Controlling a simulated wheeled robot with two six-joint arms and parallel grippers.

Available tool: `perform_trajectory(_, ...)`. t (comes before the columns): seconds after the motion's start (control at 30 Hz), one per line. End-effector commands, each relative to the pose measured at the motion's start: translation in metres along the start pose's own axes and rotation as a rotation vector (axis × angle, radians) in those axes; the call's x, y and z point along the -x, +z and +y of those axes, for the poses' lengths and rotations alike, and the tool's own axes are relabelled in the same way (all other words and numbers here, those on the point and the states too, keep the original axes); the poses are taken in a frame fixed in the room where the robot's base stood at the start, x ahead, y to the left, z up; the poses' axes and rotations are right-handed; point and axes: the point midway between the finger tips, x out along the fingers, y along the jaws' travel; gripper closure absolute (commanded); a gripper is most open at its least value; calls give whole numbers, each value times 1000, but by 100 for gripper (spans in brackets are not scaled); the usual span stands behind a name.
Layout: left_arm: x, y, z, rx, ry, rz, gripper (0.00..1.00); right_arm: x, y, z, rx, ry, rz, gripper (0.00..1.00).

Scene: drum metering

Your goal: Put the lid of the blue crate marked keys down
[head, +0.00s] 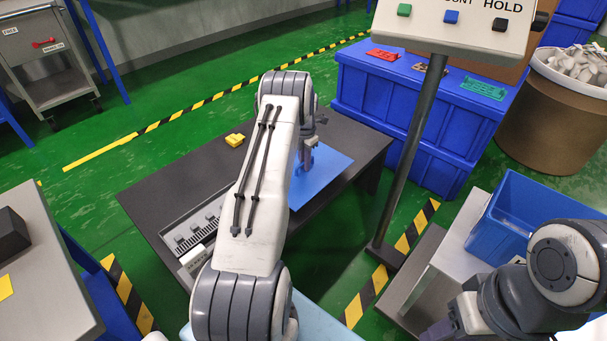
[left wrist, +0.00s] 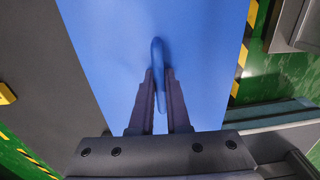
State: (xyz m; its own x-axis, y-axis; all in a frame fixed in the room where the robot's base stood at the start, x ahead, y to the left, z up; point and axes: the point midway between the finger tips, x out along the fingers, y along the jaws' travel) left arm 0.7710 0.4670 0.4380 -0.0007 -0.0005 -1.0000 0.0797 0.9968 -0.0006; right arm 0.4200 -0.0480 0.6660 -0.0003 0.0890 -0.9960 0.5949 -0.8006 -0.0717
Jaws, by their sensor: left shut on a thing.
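A flat blue lid (head: 335,166) is at the right part of the dark table (head: 150,195), partly hidden behind my left arm. In the left wrist view the lid (left wrist: 205,40) fills the middle, with an upright blue handle (left wrist: 157,60) on it. My left gripper (head: 308,158) is shut on this handle; its fingers (left wrist: 160,95) flank it in the wrist view. I cannot tell whether the lid touches the table. An open blue crate (head: 500,222) stands at the right; no keys mark is readable. My right gripper (head: 438,332) is at the bottom edge, its fingers barely showing.
A yellow block (head: 235,139) and a grey tray with small pieces (head: 200,228) are on the dark table. A panel on a post (head: 415,140) stands to its right. Stacked blue crates (head: 390,105) and a brown drum (head: 560,125) are behind.

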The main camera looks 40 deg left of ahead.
Motion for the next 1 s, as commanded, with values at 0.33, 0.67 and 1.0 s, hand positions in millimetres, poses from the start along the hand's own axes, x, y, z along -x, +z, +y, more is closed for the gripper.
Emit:
perform_trajectory(0.33,-40,-1,3,1,1,-2,100,-20,1,1,0,0,0,50)
perform_trajectory(0.67,-41,0,2,1,1,-2,100,-19,1,1,0,0,0,50)
perform_trajectory(1.0,-43,-1,2,1,0,-1,56,-19,1,1,0,0,0,50)
